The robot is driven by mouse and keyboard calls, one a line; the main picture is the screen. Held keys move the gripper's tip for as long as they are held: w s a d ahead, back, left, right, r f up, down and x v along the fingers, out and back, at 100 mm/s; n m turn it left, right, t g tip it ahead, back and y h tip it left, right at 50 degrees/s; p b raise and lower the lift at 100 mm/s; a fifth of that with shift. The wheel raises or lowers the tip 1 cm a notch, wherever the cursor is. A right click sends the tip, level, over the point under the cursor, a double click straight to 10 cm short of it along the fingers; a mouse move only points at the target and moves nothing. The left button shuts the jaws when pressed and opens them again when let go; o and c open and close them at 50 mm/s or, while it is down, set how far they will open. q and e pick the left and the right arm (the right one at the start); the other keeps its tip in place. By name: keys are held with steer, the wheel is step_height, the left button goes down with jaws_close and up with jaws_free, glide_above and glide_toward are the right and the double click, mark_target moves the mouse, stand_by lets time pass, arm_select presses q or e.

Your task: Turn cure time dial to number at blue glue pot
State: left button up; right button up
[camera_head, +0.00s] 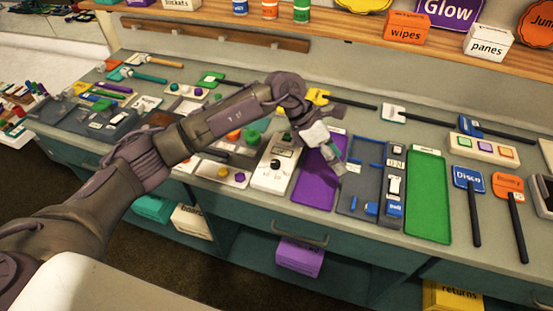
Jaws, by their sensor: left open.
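A white control box (266,184) with a dark round dial (275,164) lies on the counter near its front edge, left of the purple mat. Its markings are too small to read, so I cannot tell the dial's setting. A blue pot (240,7) stands on the upper shelf, left of an orange pot (270,10) and a green pot (302,12). Any number by the blue pot is not readable. My left gripper (337,164) is open and empty over the purple mat, right of the dial and apart from it. My right gripper is not in view.
The purple mat (313,190), a grey tray (352,203) with blue parts and a green mat (428,205) lie right of the box. Another box (222,174) with coloured knobs lies close on its left. Paddle signs and tools crowd the counter.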

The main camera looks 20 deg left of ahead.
mark_target(275, 162)
arm_select(q)
steer(key=w+a+r+y, duration=0.15)
steer(key=a+y, duration=0.25)
steer(key=a, duration=0.4)
steer(key=w+a+r+y, duration=0.1)
steer(key=w+a+y, duration=0.25)
steer(key=a, duration=0.45)
steer(key=f+p, duration=0.1)
steer(key=f, duration=0.3)
steer(key=f+p, duration=0.2)
steer(key=f, duration=0.3)
steer(key=f+p, duration=0.1)
steer(key=f, duration=0.3)
steer(key=shift+s+f, duration=0.35)
steer(key=shift+s, duration=0.05)
steer(key=shift+c, duration=0.4)
jaws_close()
